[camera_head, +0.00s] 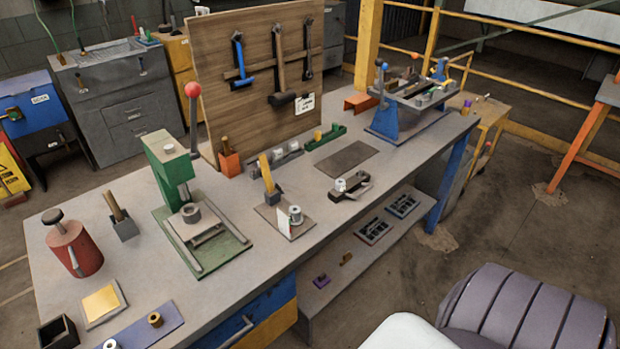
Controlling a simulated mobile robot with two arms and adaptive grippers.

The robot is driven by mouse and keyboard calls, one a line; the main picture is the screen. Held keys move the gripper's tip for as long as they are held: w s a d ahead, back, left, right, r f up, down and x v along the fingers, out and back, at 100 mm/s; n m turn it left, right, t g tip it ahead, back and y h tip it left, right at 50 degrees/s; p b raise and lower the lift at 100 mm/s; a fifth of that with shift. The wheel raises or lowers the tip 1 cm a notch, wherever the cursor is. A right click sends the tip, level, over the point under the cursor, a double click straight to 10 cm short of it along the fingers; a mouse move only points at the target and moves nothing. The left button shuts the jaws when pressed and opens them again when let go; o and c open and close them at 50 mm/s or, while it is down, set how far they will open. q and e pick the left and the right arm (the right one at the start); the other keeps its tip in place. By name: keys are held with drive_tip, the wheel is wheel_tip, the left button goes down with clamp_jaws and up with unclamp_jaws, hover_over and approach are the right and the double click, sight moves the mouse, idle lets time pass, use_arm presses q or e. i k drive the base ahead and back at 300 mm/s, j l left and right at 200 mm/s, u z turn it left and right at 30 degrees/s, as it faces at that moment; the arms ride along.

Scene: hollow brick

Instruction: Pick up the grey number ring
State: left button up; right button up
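Several small grey ring-like pieces show, and I cannot read a number on any of them. One grey ring (191,212) sits on the green press (168,160) at the left of the workbench. A pale grey ring-shaped piece (295,214) stands beside a small white card near the bench's front edge. Another pale piece (340,185) is at a dark clamp-like tool (351,187) farther right. A grey ring (110,344) is partly cut off at the bottom left, on a blue-grey strip (147,332). Neither of my grippers is in view.
The workbench (130,210) also holds a red can (73,248), a yellow pad (102,303) and a dark open box (58,334). A wooden tool board (262,60) stands along the back. A blue fixture (398,110) is at the far right end. A lower shelf (375,258) holds small parts.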

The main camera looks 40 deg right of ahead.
sight(294, 211)
drive_tip(key=l+u, duration=0.1)
drive_tip(key=l, duration=1.05)
drive_tip(key=k+l+u, duration=0.1)
drive_tip(key=l, duration=1.05)
drive_tip(key=l+z, duration=0.2)
drive_tip(key=l, duration=0.3)
drive_tip(key=i+l+z, duration=0.2)
drive_tip(key=l, duration=0.35)
drive_tip(key=z, duration=2.7)
drive_tip(key=i+z, duration=0.1)
drive_tip(key=z, duration=1.65)
drive_tip(key=j+z, duration=0.1)
drive_tip(key=z, duration=1.7)
drive_tip(key=j+z, duration=0.15)
drive_tip(key=z, duration=0.75)
